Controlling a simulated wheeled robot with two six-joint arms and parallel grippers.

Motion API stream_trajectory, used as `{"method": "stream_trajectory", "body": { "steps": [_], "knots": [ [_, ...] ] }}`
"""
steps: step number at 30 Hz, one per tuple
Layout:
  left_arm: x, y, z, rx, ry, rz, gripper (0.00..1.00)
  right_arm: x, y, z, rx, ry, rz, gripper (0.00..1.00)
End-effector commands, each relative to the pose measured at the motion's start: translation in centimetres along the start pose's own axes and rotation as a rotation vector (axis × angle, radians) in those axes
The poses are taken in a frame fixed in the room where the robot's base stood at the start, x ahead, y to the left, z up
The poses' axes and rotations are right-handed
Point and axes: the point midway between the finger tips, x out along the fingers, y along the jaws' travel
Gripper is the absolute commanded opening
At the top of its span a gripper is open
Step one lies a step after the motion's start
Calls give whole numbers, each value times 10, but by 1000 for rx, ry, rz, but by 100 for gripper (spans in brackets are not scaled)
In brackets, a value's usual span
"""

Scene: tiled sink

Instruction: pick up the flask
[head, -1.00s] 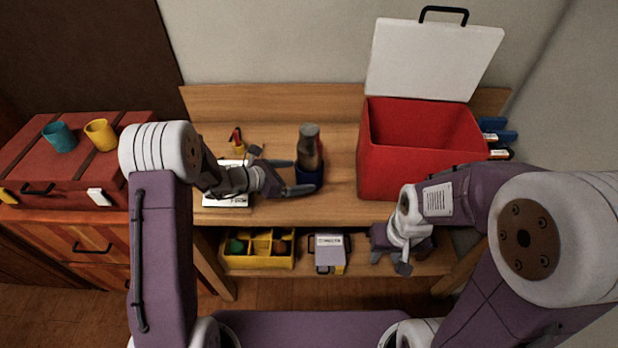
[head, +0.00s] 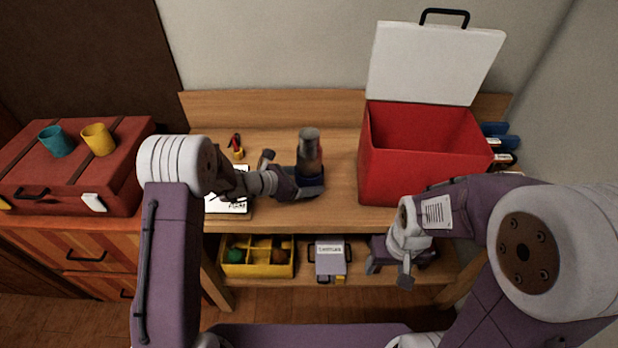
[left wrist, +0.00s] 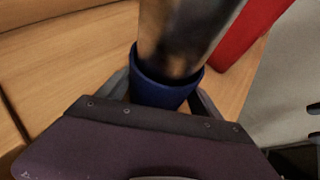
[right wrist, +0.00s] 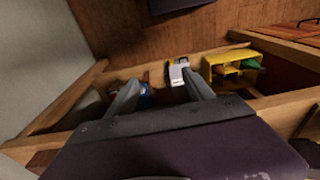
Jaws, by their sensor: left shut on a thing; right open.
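The flask (head: 309,145) is a dark grey metallic cylinder standing upright in a dark blue holder or base on the wooden bench, left of the red box. It also shows in the left wrist view (left wrist: 180,40), with its blue lower part (left wrist: 160,90) between my fingers. My left gripper (head: 308,187) is shut around this blue lower part, low over the bench top. Whether the blue part is separate from the flask, I cannot tell. My right gripper (head: 392,268) is open and empty in front of the lower shelf; its spread fingers show in the right wrist view (right wrist: 160,92).
A red box (head: 410,165) with its white lid raised stands right of the flask. Pens and a white sheet (head: 228,206) lie left. The lower shelf holds a yellow tray (head: 258,270) and a grey box (head: 330,260). A red suitcase (head: 75,185) carries two cups.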

Motion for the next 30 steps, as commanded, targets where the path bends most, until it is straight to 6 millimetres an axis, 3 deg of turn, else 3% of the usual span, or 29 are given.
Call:
{"method": "stream_trajectory", "body": {
  "steps": [1, 2, 5, 8, 11, 14, 18, 21, 24, 30],
  "knots": [
    [0, 0, 0, 0, 0, 0, 52, 1, -1, 0, -78, -12, 17, 78],
    [0, 0, 0, 0, 0, 0, 52, 1, -2, 1, -154, -24, 34, 86],
    [0, 0, 0, 0, 0, -1, 52, 1, 0, -3, -539, -77, 136, 88],
    [0, 0, 0, 0, 0, -1, 52, -5, 2, -24, -1028, -134, 300, 88],
    [0, 0, 0, 0, 0, -1, 52, -19, -7, -62, -1499, -179, 510, 88],
    [0, 0, 0, 0, 0, -1, 52, -40, -39, -109, -1918, -198, 767, 88],
    [0, 0, 0, 0, 0, -1, 52, -74, -108, -158, -2334, -188, 1147, 88],
    [0, 0, 0, 0, 0, 0, 52, -94, -154, -173, -2496, -165, 1368, 88],
    [0, 0, 0, 0, 1, 0, 52, -106, -182, -178, -2573, -147, 1506, 88],
    [0, 0, 0, 0, 1, 0, 52, -110, -192, -183, -2598, -141, 1563, 88]
  ]
}}
